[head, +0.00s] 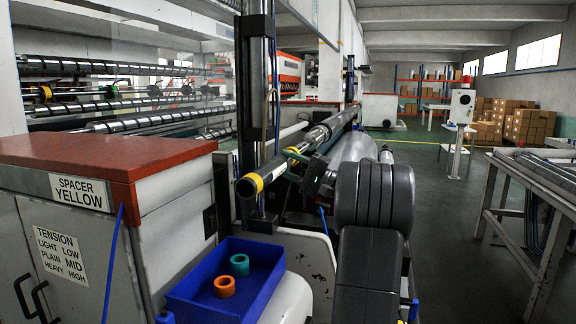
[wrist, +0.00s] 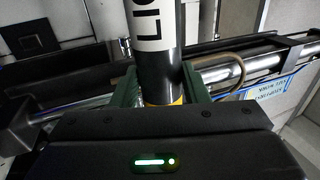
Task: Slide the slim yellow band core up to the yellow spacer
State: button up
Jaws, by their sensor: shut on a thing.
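Which yellow piece is the spacer is hard to tell for sure. My gripper (head: 305,168) has its green jaws shut around the core by this band. In the wrist view, the core's yellow band (wrist: 163,101) shows between the green jaws of my gripper (wrist: 163,92). A black tube section with a white "LI…" label (wrist: 147,24) runs away beyond it. The black gripper body hides the near side.
A blue bin (head: 225,275) with an orange ring (head: 225,286) and a teal ring (head: 239,264) stands below the shaft. A red-topped cabinet (head: 110,150) with a "SPACER YELLOW" sign is at left. A table (head: 540,185) stands at right; floor between is open.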

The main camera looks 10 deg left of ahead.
jog(key=shift+w+d+p, duration=0.15)
jog(key=shift+w+p, duration=0.75)
jog(key=shift+w, duration=0.85)
jog(key=shift+w+d+p, duration=0.1)
jog(key=shift+w+p, duration=0.75)
jog(key=shift+w, duration=0.85)
jog(key=w+p, duration=0.4)
jog(key=w, duration=0.3)
jog(key=shift+d+p, duration=0.3)
jog(key=shift+p, duration=0.05)
jog(key=o, duration=1.1)
jog(key=shift+o, duration=0.2)
